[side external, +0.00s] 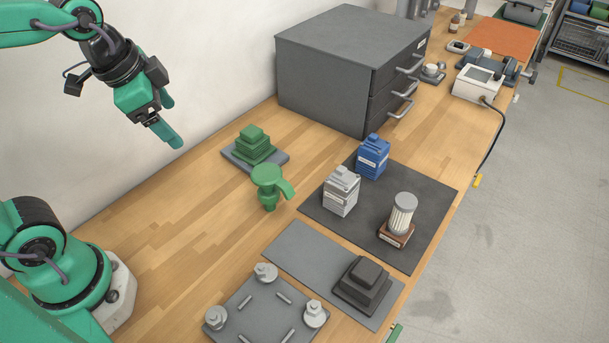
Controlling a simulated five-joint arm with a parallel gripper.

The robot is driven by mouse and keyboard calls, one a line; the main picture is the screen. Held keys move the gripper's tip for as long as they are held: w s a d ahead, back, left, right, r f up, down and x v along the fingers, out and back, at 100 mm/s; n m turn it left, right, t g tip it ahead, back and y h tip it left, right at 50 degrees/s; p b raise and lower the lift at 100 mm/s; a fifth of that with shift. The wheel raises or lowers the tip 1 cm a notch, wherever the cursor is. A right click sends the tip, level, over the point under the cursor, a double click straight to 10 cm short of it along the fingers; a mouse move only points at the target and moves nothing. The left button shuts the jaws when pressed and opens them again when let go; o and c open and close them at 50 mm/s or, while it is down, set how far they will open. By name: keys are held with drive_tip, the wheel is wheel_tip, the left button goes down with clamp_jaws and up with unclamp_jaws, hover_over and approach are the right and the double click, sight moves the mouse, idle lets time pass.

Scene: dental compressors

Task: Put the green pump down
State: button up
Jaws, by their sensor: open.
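Two green things stand on the wooden bench left of the dark mat. One is a green piece (268,180) with a round flat top and a side arm, standing upright on bare wood. The other is a green stepped block (252,146) on a small grey pad, just behind it. I cannot tell for sure which of them is the pump. My gripper (171,118) hangs at the upper left, in front of the white wall. It is open, with nothing seen between its fingers, and is well clear of both green things.
A dark mat (434,204) holds a blue unit (373,157), a silver-white unit (341,192) and a filter on a brown base (400,220). A grey drawer cabinet (325,75) stands behind. A black stepped block (362,283) and a fixture plate (263,310) lie in front. Wood at left is clear.

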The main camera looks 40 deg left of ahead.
drive_tip(key=shift+s+a+f+n+t, duration=0.1)
drive_tip(key=shift+s+a+n+t, duration=0.15)
drive_tip(key=shift+s+n, duration=0.6)
drive_tip(key=shift+s+a+n+t, duration=0.15)
drive_tip(key=shift+s+a+n, duration=0.25)
drive_tip(key=shift+n, duration=0.9)
drive_tip(key=shift+s+a+f+n+t, duration=0.1)
drive_tip(key=shift+s+a+n+t, duration=0.15)
drive_tip(key=shift+s+n, duration=0.65)
drive_tip(key=shift+w, duration=0.2)
